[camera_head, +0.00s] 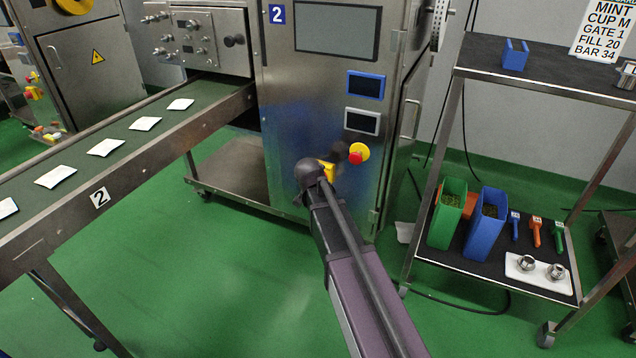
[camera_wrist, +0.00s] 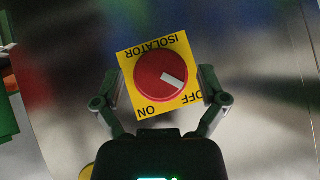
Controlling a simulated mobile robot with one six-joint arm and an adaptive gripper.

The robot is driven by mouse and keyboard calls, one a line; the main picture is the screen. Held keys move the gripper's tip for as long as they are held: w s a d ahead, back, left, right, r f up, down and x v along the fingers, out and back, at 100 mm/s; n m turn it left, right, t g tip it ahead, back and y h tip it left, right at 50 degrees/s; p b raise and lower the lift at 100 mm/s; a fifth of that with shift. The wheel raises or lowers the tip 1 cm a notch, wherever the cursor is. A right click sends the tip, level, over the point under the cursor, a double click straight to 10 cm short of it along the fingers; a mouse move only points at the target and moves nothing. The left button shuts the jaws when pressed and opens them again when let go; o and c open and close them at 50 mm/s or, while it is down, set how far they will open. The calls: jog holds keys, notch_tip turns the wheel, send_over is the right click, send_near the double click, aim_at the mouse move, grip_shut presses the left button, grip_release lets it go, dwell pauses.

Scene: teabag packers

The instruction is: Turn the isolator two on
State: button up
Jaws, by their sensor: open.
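The isolator is a red round knob (camera_wrist: 150,72) on a yellow plate (camera_wrist: 128,92) lettered ISOLATOR, ON and OFF, upside down in the wrist view. The knob's white mark points to the lower right, towards OFF. My gripper (camera_wrist: 160,85) is open, with one finger on each side of the yellow plate and the knob between them. I cannot tell whether the fingers touch anything. In the head view the yellow plate (camera_head: 328,171) on machine 2 (camera_head: 290,110) is mostly hidden behind my wrist.
A red emergency button on a yellow disc (camera_head: 357,153) is close to the right of my gripper. A conveyor (camera_head: 130,158) with several white teabags runs to the left. A two-shelf trolley (camera_head: 440,262) with containers stands at the right.

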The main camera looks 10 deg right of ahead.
jog(key=shift+w+f, duration=0.1)
jog(key=c, duration=1.1)
jog(key=shift+c, duration=0.2)
jog(key=shift+d+y, duration=0.1)
jog(key=shift+y, duration=0.2)
jog(key=shift+d+f+m+t+y+b, duration=0.1)
jog(key=shift+f+m+t+y+b, duration=0.1)
jog(key=shift+m+t+y+b, duration=0.8)
jog(key=shift+r+m+t+y+b, duration=0.1)
jog(key=shift+m+t+y+b, duration=0.5)
jog(key=shift+t+b, duration=0.65)
